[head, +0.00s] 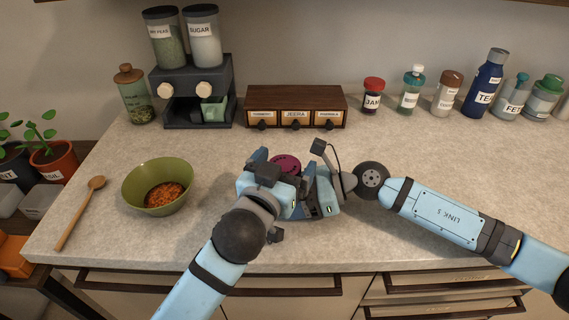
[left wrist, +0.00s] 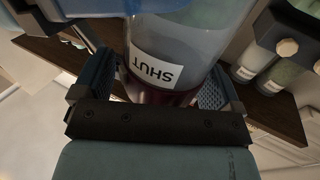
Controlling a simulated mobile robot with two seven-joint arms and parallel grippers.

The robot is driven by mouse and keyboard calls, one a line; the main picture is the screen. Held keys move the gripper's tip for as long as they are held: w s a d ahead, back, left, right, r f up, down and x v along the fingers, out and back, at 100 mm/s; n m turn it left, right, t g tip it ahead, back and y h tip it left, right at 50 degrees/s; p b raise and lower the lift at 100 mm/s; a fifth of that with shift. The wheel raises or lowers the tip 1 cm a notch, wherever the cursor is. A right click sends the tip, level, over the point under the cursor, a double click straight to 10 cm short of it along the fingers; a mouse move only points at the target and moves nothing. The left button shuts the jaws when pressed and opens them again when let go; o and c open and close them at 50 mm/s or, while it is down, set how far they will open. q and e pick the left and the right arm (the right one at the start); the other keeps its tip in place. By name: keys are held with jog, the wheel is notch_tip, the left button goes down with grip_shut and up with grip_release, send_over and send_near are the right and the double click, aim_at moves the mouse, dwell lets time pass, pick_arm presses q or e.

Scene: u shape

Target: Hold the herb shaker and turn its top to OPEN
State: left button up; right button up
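The herb shaker's round magenta top (head: 286,163) shows between my grippers in the head view; they hide its body there. In the left wrist view the clear grey body (left wrist: 190,40) appears upside down, with a white label reading SHUT (left wrist: 154,66) above the dark red top (left wrist: 158,94). My left gripper (left wrist: 157,88) has its fingers wide apart, one on each side of the top. In the head view it is at the shaker's front left. My right gripper (head: 318,190) is close against the shaker from the right; its fingertips are hidden.
A green bowl of orange food (head: 146,199) and a wooden spoon (head: 80,212) lie to the left. A wooden drawer box (head: 295,95), a dark dispenser (head: 226,68) and several jars line the back. The counter's front edge is close below my grippers.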

pick_arm(q)
jog(key=v, duration=0.7)
jog(key=shift+s, duration=0.25)
jog(key=shift+a, duration=0.1)
